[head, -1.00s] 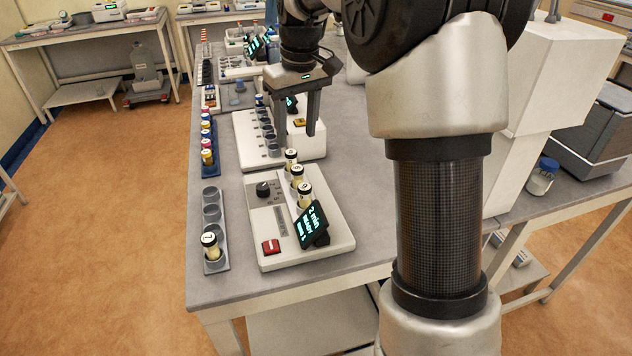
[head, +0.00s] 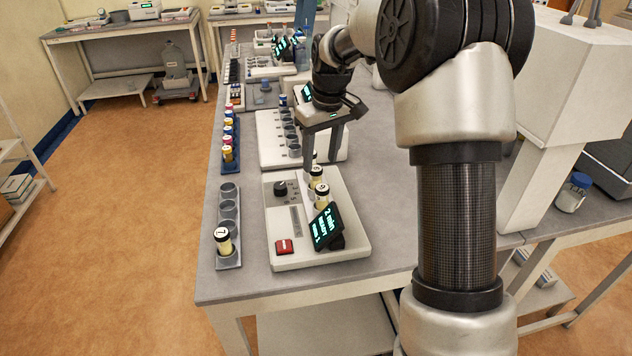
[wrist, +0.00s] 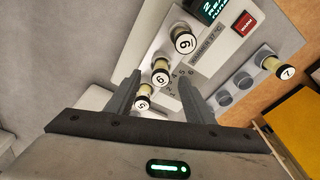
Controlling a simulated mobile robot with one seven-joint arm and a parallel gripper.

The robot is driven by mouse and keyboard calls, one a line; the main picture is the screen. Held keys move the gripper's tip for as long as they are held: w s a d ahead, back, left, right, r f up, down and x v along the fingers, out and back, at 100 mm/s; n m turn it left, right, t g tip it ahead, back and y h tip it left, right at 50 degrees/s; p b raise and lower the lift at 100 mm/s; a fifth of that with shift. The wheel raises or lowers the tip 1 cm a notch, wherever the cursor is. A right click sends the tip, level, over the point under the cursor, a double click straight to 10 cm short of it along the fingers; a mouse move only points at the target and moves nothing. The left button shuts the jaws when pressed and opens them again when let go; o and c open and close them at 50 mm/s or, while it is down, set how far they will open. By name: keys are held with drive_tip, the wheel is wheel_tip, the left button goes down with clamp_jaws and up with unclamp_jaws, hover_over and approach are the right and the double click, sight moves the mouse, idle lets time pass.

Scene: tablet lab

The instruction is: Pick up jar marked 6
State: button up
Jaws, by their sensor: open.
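Several white-capped jars stand in a row in the warmer (head: 285,230), with printed numbers on their caps. In the wrist view, the nearest-to-display jar (wrist: 184,41) and the middle jar (wrist: 160,77) carry 6- or 9-shaped marks; I cannot tell for sure which is jar 6. A jar marked 5 (wrist: 142,103) is behind them, low between my fingers. My gripper (head: 321,155) is open and empty over the far end of this row. In the wrist view its fingertips (wrist: 159,77) flank the middle jar; its height above the cap is unclear. A finger partly hides the far jars in the head view.
The warmer's tilted display (head: 328,225) stands close beside the row's near end. A jar marked 7 (head: 223,240) sits in a grey rack (head: 229,262) at left. A white block device (head: 270,140) and a blue rack of jars (head: 229,165) lie farther back.

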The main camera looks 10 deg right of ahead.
sight(316, 168)
drive_tip(key=shift+w+a+f, duration=0.15)
drive_tip(key=shift+w+f, duration=0.1)
drive_tip(key=shift+f, duration=0.6)
drive_tip(key=shift+w+a+f, duration=0.15)
drive_tip(key=shift+w+f, duration=0.15)
drive_tip(key=shift+f, duration=0.6)
drive_tip(key=shift+w+a+f, duration=0.15)
drive_tip(key=shift+w+f, duration=0.1)
drive_tip(key=shift+f, duration=0.6)
drive_tip(key=c, duration=1.1)
